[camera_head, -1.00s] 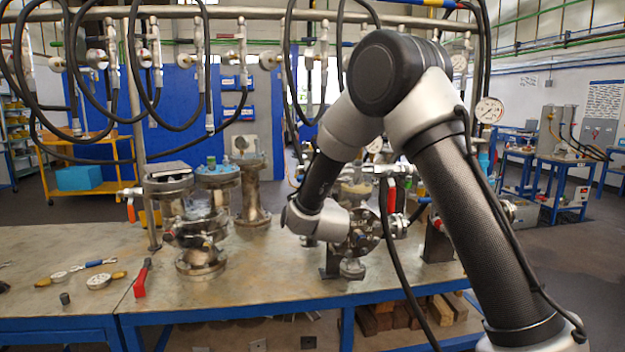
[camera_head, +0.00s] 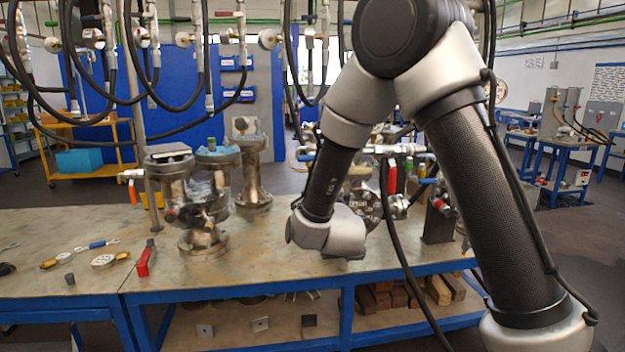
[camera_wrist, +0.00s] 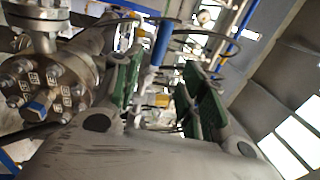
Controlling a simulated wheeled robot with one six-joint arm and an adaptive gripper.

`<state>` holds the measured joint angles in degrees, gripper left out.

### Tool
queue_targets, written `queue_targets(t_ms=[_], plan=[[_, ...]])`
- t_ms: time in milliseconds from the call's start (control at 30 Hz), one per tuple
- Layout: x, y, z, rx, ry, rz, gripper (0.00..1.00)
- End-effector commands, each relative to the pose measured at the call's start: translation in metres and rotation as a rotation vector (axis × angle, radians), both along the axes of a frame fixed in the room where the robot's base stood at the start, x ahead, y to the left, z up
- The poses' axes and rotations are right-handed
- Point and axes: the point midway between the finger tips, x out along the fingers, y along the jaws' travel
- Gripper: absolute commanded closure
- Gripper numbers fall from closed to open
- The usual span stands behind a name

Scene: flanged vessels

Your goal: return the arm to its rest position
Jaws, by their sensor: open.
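My arm (camera_head: 462,180) rises on the right in the head view, bends at the elbow near the top and comes down to the wrist (camera_head: 327,232) over the workbench's front part. My gripper is hidden behind the wrist there. In the wrist view my gripper (camera_wrist: 163,80) shows its two green-padded fingers apart, with no object seen held between them. A bolted flange (camera_wrist: 42,85) lies left of the fingers in that view. A blue handle (camera_wrist: 162,42) shows between and beyond the fingers; whether it touches them I cannot tell.
More valves and flanges stand behind my wrist. Hoses hang above. The bench's front middle is mostly clear.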

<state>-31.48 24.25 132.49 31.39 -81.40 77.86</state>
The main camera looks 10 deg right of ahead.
Motion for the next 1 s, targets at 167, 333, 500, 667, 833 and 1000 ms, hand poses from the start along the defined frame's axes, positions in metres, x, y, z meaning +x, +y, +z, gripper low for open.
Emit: queue_targets(t_ms=[167,333,500,667,833,1000], plan=[[0.005,0.016,-0.052,-0.229,0.215,0.05,0.58],[-0.032,0.043,-0.148,-0.634,0.604,0.31,0.58],[-0.106,0.025,-0.169,-0.998,0.854,0.639,0.58],[-0.194,-0.034,-0.14,-1.285,0.996,0.947,0.58],[-0.286,-0.113,-0.089,-1.472,1.092,1.148,0.58],[-0.349,-0.171,-0.045,-1.509,1.142,1.095,0.58]])
